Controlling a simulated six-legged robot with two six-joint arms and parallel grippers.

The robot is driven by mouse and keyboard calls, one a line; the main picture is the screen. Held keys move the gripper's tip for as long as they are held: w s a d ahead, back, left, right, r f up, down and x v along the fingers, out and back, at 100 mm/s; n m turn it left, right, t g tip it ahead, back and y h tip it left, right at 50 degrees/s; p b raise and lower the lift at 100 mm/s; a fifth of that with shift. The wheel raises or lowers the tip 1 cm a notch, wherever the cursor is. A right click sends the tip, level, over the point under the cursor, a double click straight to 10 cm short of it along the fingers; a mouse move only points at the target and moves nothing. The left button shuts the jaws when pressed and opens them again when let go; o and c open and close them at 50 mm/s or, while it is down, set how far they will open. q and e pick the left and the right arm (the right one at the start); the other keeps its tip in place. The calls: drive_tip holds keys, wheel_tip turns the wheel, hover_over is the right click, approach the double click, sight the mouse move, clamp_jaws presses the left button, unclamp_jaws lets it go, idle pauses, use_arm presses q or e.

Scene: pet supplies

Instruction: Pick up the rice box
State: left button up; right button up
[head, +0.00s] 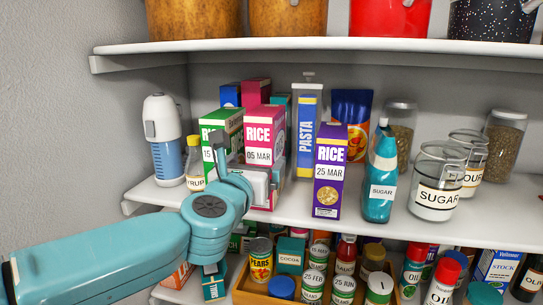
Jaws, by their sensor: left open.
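Three boxes labelled RICE stand on the middle shelf. The green one (234,124), marked 15 with the rest hidden, is at the left. The pink-red one (265,140), marked 05 MAR, is beside it. The purple one (328,172), marked 25 MAR, stands to the right at the shelf front. My left gripper (238,166) is open in front of the green and pink-red boxes and covers their lower parts. I cannot tell whether it touches either box. Its jaws hold nothing that I can make out. My right gripper is not in view.
A blue pasta pack (306,135) stands between the pink-red and purple boxes. A teal sugar bottle (380,182) is close right of the purple box. A syrup bottle (195,165) and white-blue flask (163,138) are left. An upper shelf (320,44) hangs overhead. Cans crowd below.

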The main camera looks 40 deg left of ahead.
sight(253, 155)
use_arm(q)
drive_tip(key=w+a, duration=0.2)
drive_tip(key=shift+a+r, duration=0.15)
drive_tip(key=shift+a, duration=0.25)
drive_tip(key=w+p, duration=0.1)
drive_tip(key=w, duration=0.2)
drive_tip(key=shift+w+a+p, duration=0.1)
drive_tip(key=shift+w+p, duration=0.2)
drive_tip(key=shift+w, duration=0.05)
drive_tip(key=shift+w+a, duration=0.7)
drive_tip(key=shift+a, duration=0.1)
drive_tip(key=shift+w+a+f, duration=0.15)
drive_tip(key=shift+a+f, duration=0.05)
drive_tip(key=shift+a, duration=0.05)
drive_tip(key=shift+w+d, duration=0.2)
drive_tip(key=shift+d, duration=0.2)
drive_tip(key=c, duration=0.4)
drive_tip(key=shift+s+a, duration=0.2)
drive_tip(key=c, duration=0.8)
drive_tip(key=shift+o, duration=0.2)
drive_tip(key=shift+w+r, duration=0.1)
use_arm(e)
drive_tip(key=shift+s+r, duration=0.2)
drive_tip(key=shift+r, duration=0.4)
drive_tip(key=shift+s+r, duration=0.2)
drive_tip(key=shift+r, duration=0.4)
